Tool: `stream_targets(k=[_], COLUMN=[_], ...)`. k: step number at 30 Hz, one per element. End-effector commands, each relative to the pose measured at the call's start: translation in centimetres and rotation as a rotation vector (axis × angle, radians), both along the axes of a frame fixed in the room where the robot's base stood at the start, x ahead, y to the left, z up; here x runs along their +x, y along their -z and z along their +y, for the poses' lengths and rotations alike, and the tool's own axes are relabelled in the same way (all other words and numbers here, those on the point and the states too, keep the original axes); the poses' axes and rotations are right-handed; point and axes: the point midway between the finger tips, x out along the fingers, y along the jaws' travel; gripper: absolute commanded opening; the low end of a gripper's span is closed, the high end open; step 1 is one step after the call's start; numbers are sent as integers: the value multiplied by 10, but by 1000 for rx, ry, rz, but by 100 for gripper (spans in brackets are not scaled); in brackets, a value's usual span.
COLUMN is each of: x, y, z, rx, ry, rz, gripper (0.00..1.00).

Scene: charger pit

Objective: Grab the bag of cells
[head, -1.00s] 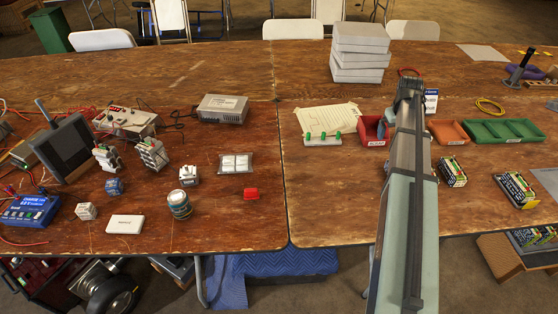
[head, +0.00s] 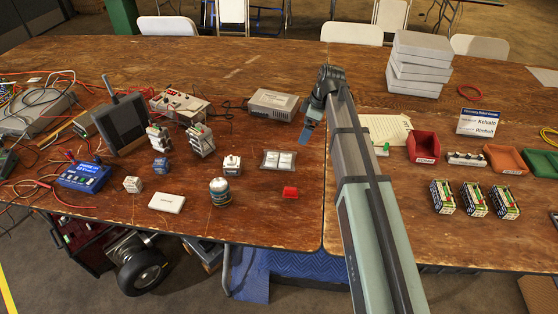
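A flat clear bag with two white cells (head: 278,160) lies on the left table, near the seam between the two tables. It looks like the bag of cells. My gripper (head: 308,133) hangs from the end of my arm, above the table and to the upper right of the bag. It appears apart from the bag. The fingers are too small and dark to show whether they are open or shut. Nothing is clearly seen held in it.
Red bin (head: 423,146), papers and several battery packs are on the right table. Bare wood surrounds the bag.

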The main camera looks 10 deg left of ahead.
Motion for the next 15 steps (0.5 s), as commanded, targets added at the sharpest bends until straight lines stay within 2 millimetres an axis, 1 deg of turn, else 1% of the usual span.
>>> stream_targets(k=[1,3,5,8,10,15], x=[-5,-9,-12,-14,-14,-15], y=[-1,-3,-3,0,6,31], z=[14,26,34,40,42,50], rx=[6,13,18,22,23,22], ry=[-42,-81,-104,-123,-125,-123], rz=[0,-1,-1,-2,-1,-1], gripper=[100,100,100,100,100,100])
